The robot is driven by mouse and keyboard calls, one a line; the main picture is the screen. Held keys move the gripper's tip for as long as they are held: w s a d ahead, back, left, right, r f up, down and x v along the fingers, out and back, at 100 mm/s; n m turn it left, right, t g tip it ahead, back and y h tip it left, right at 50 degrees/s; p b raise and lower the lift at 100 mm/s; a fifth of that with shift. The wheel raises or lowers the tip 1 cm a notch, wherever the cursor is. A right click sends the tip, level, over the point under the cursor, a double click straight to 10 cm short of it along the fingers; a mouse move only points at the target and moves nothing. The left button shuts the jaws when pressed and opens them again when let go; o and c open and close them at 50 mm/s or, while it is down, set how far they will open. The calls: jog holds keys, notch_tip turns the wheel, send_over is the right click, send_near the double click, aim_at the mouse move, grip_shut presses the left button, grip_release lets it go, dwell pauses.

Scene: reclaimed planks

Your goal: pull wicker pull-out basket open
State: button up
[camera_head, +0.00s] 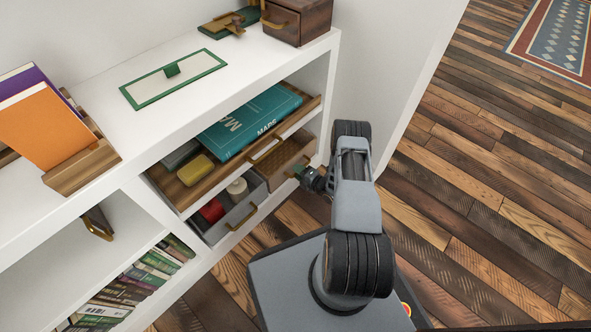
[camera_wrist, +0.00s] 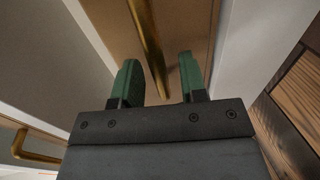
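The wicker pull-out basket (camera_head: 284,157) is brown and sits in the right end of the shelf's lower opening, under a wooden tray. Part of its woven inside shows. My gripper (camera_head: 299,171) is at its front, and the arm hides part of that front. In the wrist view, the brown front (camera_wrist: 109,19) carries a brass handle (camera_wrist: 149,45). The green fingers of my gripper (camera_wrist: 158,72) are spread apart, with the handle bar between them and gaps visible on both sides. Nothing is gripped.
A grey drawer (camera_head: 246,208) with a red and a white item is beside the basket; its brass handle (camera_head: 242,217) sticks out. The wooden tray (camera_head: 195,195) above holds a teal book (camera_head: 250,122) and a yellow block (camera_head: 195,170). Plank floor (camera_head: 470,215) lies clear to the right.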

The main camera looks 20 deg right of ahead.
jog(key=shift+w+a+f, duration=0.1)
jog(key=shift+w, duration=0.2)
jog(key=shift+c, duration=0.7)
grip_shut()
